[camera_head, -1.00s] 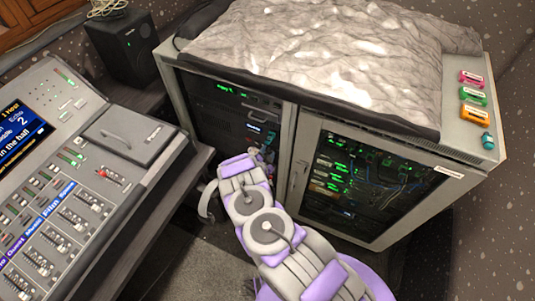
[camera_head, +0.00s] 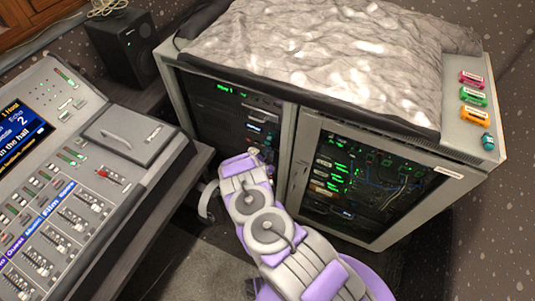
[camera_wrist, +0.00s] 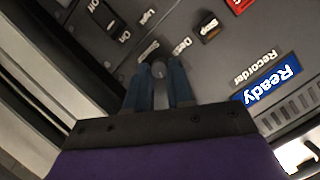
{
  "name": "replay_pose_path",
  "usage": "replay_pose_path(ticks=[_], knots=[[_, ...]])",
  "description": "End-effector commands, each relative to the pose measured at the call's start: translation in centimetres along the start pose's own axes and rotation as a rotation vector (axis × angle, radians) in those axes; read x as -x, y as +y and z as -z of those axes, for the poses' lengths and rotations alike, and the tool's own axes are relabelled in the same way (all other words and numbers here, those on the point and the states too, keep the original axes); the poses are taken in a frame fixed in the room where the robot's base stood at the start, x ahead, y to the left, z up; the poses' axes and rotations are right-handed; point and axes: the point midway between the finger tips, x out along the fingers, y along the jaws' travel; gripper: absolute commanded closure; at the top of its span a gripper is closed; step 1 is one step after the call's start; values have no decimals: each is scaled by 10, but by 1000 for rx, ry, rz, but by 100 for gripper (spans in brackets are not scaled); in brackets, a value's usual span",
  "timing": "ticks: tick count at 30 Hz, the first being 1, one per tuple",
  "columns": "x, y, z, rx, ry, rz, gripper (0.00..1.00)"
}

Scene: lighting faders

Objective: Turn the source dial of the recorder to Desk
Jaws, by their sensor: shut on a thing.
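The recorder (camera_wrist: 225,55) is a dark panel in the wrist view, with its name printed upside down beside a blue "Ready" display (camera_wrist: 267,84). My gripper (camera_wrist: 160,70) is shut on the source dial (camera_wrist: 158,68), a small dark round knob with a greyish face. The "Desk" label (camera_wrist: 182,46) lies just above and right of the dial. A "Light" label (camera_wrist: 149,17) is further up. The fingers hide part of the dial, and I cannot tell exactly where it points. In the head view my gripper is at the cabinet's open left bay, its fingers mostly hidden.
A "Stop" switch (camera_wrist: 208,27) and an On/Off switch (camera_wrist: 103,13) are close to the dial. The rack cabinet (camera_head: 292,150) has a glass door (camera_head: 365,190) on the right. A mixing desk (camera_head: 70,180) stands at left, a speaker (camera_head: 125,48) behind it.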

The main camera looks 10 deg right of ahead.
Motion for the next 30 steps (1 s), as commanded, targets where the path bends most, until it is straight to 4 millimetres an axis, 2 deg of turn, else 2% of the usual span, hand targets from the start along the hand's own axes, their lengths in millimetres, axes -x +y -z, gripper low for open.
replay_pose_path(ticks=[14,30], knots=[[0,0,0,73,7,-30,100],[-1,-5,-3,497,29,-188,100]])
